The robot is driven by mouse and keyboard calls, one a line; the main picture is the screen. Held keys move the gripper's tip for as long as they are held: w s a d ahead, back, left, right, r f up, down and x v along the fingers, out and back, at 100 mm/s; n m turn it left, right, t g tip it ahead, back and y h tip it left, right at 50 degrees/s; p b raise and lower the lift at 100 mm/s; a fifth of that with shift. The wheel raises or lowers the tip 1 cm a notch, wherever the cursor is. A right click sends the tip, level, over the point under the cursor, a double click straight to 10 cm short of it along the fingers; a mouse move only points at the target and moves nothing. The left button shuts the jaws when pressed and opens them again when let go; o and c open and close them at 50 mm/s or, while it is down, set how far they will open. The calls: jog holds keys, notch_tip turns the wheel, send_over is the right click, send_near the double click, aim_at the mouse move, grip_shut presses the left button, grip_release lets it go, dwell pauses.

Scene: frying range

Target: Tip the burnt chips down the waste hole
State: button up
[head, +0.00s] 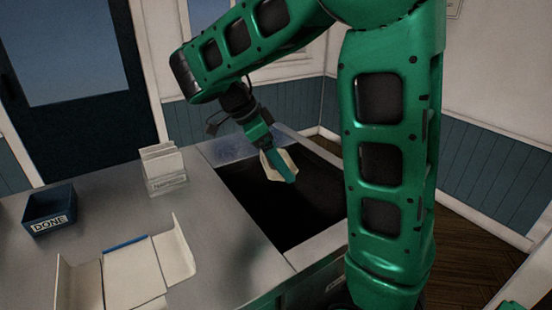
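My gripper (285,172) hangs over a large dark rectangular opening (300,215) in the steel counter. A pale cream, angular piece (272,169), like a small carton or scoop, shows on both sides of a green finger, and the gripper appears shut on it. The piece is tilted and above the opening. I cannot see whether anything is inside it. No chips can be made out. The bottom of the opening is too dark to see, and I cannot tell if it is the waste hole. My arm hides its right side.
On the steel counter (215,235) stand a blue box marked DONE (49,222), a napkin holder (164,184) and a white open tray-like piece (78,283) with a blue strip. A dark door (100,130) is behind on the left. Wooden floor (470,245) shows at right.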

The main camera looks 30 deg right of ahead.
jog(key=h, duration=0.1)
jog(key=f+g+h, duration=0.1)
jog(key=shift+a+h, duration=0.15)
jog(key=shift+h, duration=0.15)
jog(key=shift+r, duration=1.6)
